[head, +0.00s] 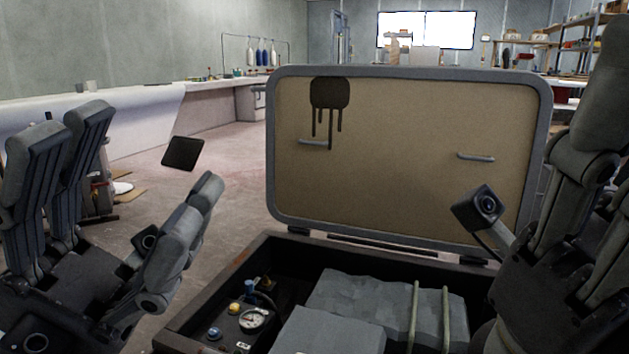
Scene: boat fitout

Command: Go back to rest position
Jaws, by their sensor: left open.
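My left gripper (140,160) is at the left side of the head view, with its fingers spread wide and nothing between them. It is left of the open box and apart from it. My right gripper (575,190) is at the right edge, beside the raised lid and above the box's right side. It is partly cut off by the frame, so its opening and anything in it cannot be made out. A small camera (478,208) on my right arm shows in front of the lid.
An open dark box (215,297) holds grey blocks (385,300) and a gauge (252,319). Its tan lid (410,130) stands upright, with a dark dripping patch (330,93). A long bench (215,95) lines the left wall.

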